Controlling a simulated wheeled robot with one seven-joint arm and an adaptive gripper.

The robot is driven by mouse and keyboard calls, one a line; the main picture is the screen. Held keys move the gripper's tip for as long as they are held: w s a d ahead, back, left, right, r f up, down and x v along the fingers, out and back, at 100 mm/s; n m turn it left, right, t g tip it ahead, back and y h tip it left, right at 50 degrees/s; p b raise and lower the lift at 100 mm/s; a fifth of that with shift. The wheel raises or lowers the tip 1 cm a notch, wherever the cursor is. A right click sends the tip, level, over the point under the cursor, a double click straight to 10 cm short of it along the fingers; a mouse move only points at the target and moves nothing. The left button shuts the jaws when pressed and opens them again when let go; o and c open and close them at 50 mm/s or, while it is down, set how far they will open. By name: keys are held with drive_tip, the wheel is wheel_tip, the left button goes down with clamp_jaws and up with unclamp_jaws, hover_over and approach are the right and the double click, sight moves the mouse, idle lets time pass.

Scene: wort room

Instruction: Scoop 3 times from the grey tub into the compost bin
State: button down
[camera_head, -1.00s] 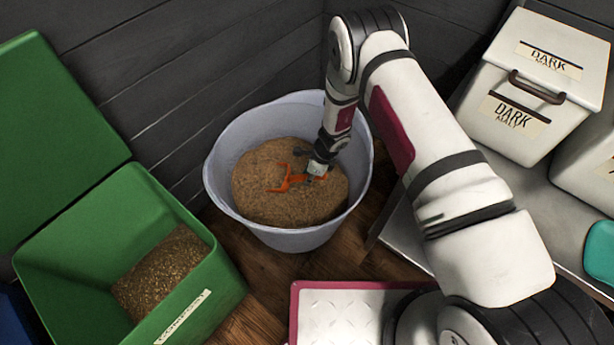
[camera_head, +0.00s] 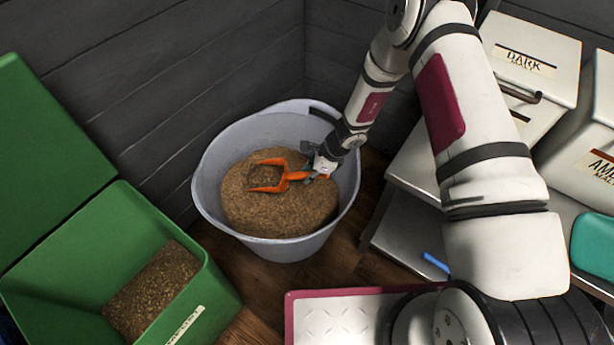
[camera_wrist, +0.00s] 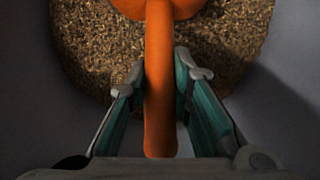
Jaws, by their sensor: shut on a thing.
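The grey tub (camera_head: 208,198) stands on the floor against the wall and holds a heap of brown grain (camera_head: 275,212). My gripper (camera_head: 318,168) is inside the tub's rim, shut on the handle of an orange scoop (camera_head: 268,178). The scoop is at the grain, with brown grain showing within its outline; I cannot tell how much it holds. In the wrist view the orange handle (camera_wrist: 158,90) runs between the two fingers, with grain beyond it. The green compost bin (camera_head: 60,250) is at the left, lid open, with a brown heap (camera_head: 150,290) inside.
A teal object (camera_head: 594,245) lies at the right edge. A blue object (camera_head: 435,262) is on the lower shelf. Dark walls close in behind the tub.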

drive_tip(key=shift+a+r+p+v, duration=0.15)
drive_tip(key=shift+p+v, duration=0.45)
drive_tip(key=shift+v, duration=0.6)
drive_tip(key=shift+a+r+p+v, duration=0.15)
drive_tip(key=shift+p+v, duration=0.4)
drive_tip(key=shift+v, duration=0.6)
drive_tip(key=shift+a+f+p+v, duration=0.1)
drive_tip(key=shift+a+p+v, duration=0.15)
drive_tip(key=shift+p+v, duration=0.65)
wheel_tip(320, 180, up, 6)
drive_tip(key=y+p, duration=0.1)
drive_tip(key=shift+d+r+y, duration=0.2)
drive_tip(key=shift+d+y, duration=0.2)
drive_tip(key=shift+d, duration=0.05)
